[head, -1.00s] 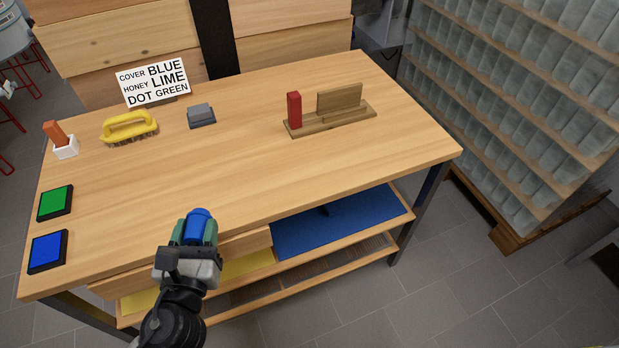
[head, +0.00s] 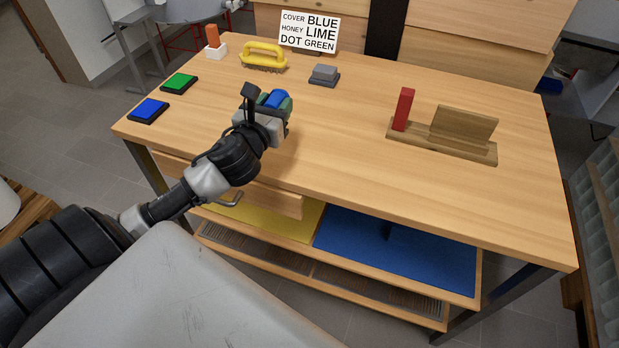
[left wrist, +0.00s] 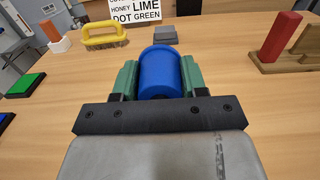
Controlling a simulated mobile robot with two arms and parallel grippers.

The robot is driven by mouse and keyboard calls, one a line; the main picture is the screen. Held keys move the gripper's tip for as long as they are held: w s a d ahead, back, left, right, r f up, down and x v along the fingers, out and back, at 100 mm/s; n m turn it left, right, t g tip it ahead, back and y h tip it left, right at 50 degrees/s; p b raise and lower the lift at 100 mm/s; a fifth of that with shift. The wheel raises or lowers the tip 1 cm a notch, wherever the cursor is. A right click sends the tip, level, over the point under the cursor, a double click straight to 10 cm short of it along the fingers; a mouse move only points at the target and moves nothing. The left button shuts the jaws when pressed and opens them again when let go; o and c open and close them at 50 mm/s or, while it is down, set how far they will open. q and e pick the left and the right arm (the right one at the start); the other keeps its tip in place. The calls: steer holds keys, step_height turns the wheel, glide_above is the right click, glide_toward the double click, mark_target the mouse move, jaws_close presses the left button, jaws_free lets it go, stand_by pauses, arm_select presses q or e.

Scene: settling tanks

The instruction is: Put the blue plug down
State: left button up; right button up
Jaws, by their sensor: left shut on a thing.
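The blue plug (left wrist: 160,72) is a blue cylinder, held between the green-padded fingers of my left gripper (left wrist: 158,78) in the left wrist view. In the head view my left gripper (head: 275,105) is over the left-middle of the wooden table (head: 340,150), with the blue plug (head: 274,98) showing between its fingers. The gripper is shut on the plug. Whether the plug touches the table top is hidden. My right gripper is in neither view.
A blue pad (head: 149,110) and a green pad (head: 179,83) lie at the left edge. An orange block in a white holder (head: 217,50), a yellow brush (head: 264,56), a word sign (head: 309,32) and a grey block (head: 324,75) stand behind. A wooden stand (head: 452,147) holds a red block (head: 403,108).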

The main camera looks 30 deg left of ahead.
arm_select(q)
steer(key=b, duration=0.2)
glide_above(308, 179)
step_height(308, 179, down, 6)
steer(key=shift+w+f, duration=0.1)
steer(key=shift+f, duration=0.3)
step_height(308, 179, down, 4)
steer(key=shift+r+b, duration=0.2)
steer(key=shift+b, duration=0.75)
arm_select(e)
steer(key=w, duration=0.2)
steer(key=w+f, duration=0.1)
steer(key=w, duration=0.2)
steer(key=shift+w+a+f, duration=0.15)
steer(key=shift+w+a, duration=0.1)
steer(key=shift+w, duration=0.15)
arm_select(q)
steer(key=shift+f, duration=0.1)
steer(key=o, duration=1.2)
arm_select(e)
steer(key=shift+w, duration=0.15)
